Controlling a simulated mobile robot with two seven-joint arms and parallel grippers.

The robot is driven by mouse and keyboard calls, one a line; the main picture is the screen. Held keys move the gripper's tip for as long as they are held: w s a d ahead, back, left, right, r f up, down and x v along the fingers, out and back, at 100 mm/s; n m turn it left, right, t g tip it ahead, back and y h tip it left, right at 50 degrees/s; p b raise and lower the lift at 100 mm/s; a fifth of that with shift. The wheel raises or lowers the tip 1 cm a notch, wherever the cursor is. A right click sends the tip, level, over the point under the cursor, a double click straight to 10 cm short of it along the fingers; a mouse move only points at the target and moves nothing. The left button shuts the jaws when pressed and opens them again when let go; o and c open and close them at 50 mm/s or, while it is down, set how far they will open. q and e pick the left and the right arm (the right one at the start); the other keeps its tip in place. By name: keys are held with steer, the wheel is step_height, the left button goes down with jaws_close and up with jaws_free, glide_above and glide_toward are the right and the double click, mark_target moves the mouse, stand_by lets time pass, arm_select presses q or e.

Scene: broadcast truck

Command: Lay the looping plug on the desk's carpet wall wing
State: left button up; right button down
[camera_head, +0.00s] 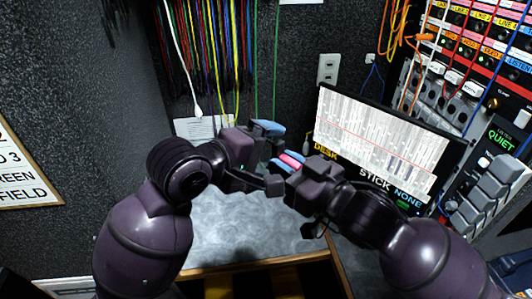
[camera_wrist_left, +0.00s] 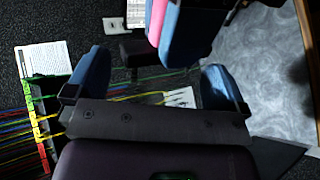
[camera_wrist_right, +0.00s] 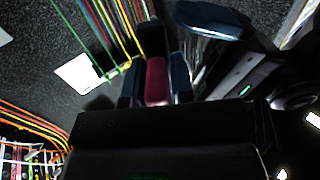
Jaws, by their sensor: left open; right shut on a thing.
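The looping plug (camera_head: 290,160) is a small pink-red piece. My right gripper (camera_head: 289,162) is shut on it, blue fingertips on either side, above the desk. The plug also shows in the right wrist view (camera_wrist_right: 156,80) and at the top of the left wrist view (camera_wrist_left: 158,20). My left gripper (camera_head: 270,156) is open and empty, close beside the right one; its spread blue fingers show in the left wrist view (camera_wrist_left: 155,85). The desk wing (camera_head: 235,230) by the dark carpet wall has a grey mottled top, partly covered by my arms.
Coloured cables (camera_head: 215,55) hang on the carpet wall behind. The grey desktop below my grippers looks clear.

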arm_select(q)
steer(key=shift+w+d+f, duration=0.15)
steer(key=shift+w+d, duration=0.05)
steer(key=shift+d, duration=0.05)
steer(key=c, duration=0.7)
arm_select(e)
steer(key=shift+a, duration=0.1)
arm_select(q)
steer(key=c, duration=0.7)
arm_select(e)
steer(key=c, duration=1)
jaws_free()
steer(key=shift+s, duration=0.1)
arm_select(q)
steer(key=shift+r, duration=0.2)
arm_select(e)
steer(key=shift+o, duration=0.5)
steer(key=shift+f, duration=0.1)
